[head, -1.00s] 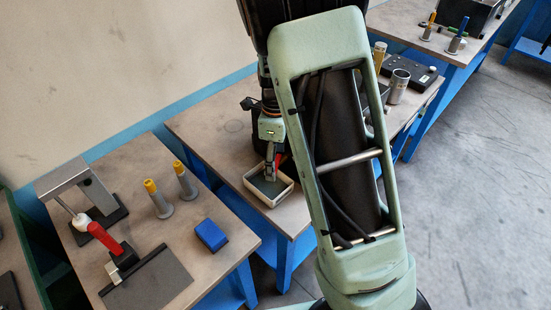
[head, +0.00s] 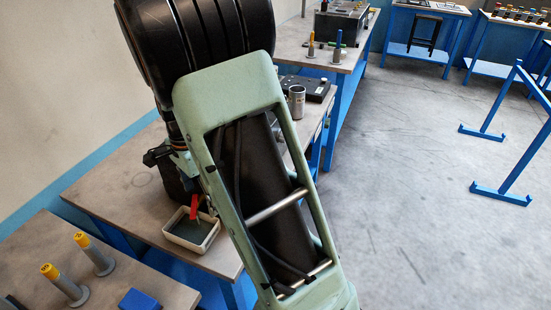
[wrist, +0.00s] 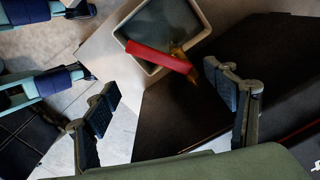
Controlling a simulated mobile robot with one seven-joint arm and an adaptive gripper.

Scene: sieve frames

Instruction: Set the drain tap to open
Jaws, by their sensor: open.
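The drain tap has a red lever (wrist: 160,56) on a small brass-coloured body (wrist: 181,53). In the wrist view the lever slants across the rim of a pale tray (wrist: 127,23), ahead of the space between my fingers. My gripper (wrist: 164,78) is open and empty, with one finger on each side. Neither finger visibly touches the lever. In the head view the red lever (head: 194,207) shows above the pale-rimmed tray (head: 180,241); my arm hides much of the gripper and the tap's surroundings.
The tray stands near the front edge of a bench (head: 125,190). A metal cup (head: 297,101) and a black box (head: 305,88) stand farther back. Yellow-topped posts (head: 93,254) and a blue block (head: 139,300) are on the nearer bench. Open floor (head: 410,150) lies to the right.

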